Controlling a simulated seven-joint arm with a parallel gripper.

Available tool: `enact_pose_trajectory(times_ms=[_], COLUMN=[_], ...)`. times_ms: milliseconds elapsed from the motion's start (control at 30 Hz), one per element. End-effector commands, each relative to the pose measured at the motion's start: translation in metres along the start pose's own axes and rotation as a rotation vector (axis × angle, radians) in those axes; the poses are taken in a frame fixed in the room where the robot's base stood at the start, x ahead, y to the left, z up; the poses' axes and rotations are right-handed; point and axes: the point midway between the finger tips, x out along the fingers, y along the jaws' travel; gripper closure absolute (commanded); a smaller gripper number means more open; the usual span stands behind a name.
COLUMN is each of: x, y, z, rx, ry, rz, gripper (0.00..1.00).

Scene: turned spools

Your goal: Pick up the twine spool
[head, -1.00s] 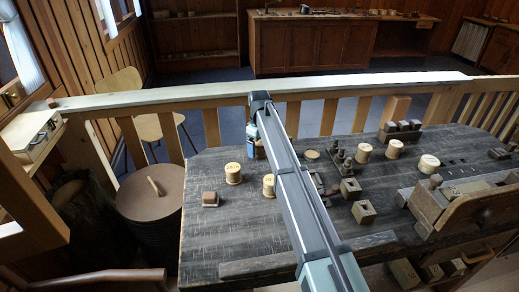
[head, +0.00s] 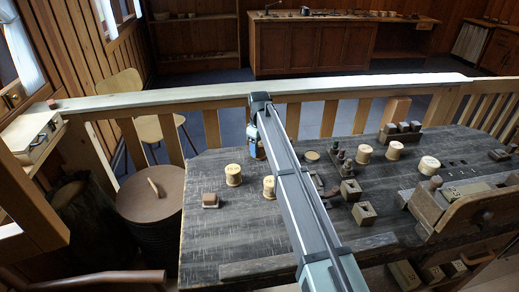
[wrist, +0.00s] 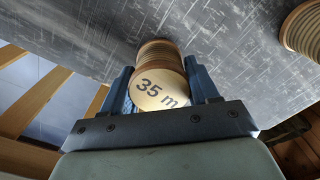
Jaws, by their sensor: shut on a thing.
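A spool wound with brown twine, its pale end marked "35 m" (wrist: 158,88), is between the blue fingers of my gripper (wrist: 166,88) in the wrist view. The fingers are shut on its two sides. The spool's far end is close to the dark table; I cannot tell whether it touches. In the head view my gripper (head: 256,143) is at the far edge of the table, and my arm hides most of the held spool.
The dark worn table (head: 225,225) bears other pale spools (head: 233,174), (head: 268,186), (head: 429,163). A small brown block (head: 210,200) stands at left, and square blocks (head: 364,212) at right. A wooden railing (head: 350,91) runs behind the table. The table's left front is clear.

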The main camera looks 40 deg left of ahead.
Motion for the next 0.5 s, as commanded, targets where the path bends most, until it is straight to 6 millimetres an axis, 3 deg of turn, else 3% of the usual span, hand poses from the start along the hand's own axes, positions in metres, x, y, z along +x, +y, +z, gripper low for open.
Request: enact_pose_trajectory(times_ms=[167,500], x=[-0.018,-0.075], y=[0.000,0.001], z=[0.000,-0.001], rx=[0.000,0.000], ry=[0.001,0.001], rz=[0.001,0.001], gripper=[0.72,0.72])
